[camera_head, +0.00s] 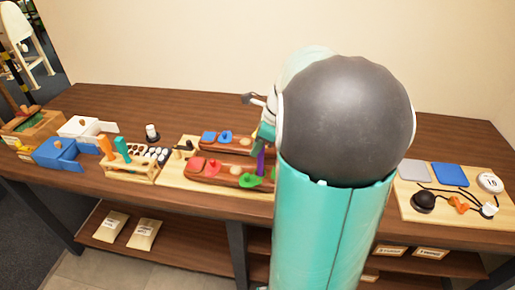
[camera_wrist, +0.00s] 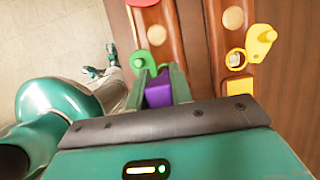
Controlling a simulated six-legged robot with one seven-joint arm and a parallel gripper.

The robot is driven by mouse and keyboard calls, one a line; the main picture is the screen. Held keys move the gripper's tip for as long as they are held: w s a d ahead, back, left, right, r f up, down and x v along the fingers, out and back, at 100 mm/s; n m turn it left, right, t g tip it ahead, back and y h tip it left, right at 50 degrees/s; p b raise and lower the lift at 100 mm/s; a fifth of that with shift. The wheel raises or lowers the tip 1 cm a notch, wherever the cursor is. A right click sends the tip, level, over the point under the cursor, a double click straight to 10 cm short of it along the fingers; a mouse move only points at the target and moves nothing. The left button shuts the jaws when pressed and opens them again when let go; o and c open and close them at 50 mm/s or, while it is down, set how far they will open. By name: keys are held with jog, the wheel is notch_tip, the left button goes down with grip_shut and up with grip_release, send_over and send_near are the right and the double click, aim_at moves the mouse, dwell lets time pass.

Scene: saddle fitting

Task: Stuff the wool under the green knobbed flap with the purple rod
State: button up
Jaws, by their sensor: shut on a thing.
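My gripper (camera_wrist: 158,88) is shut on the purple rod (camera_wrist: 158,95), seen nearly end-on in the wrist view. In the head view the rod (camera_head: 261,160) points down from my gripper (camera_head: 264,140) towards the green knobbed flap (camera_head: 250,181). The flap lies at the right end of the front brown saddle block. I cannot make out any wool at the green flap; that spot is partly hidden.
A red flap (camera_head: 213,168) is on the same block. A blue flap (camera_head: 225,137) is on the block behind. A yellow flap (camera_wrist: 261,44) sits beside an open hole (camera_wrist: 236,58). A tool rack (camera_head: 130,165) stands left. My arm hides the table's middle right.

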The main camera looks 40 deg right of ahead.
jog(key=shift+r, duration=3.2)
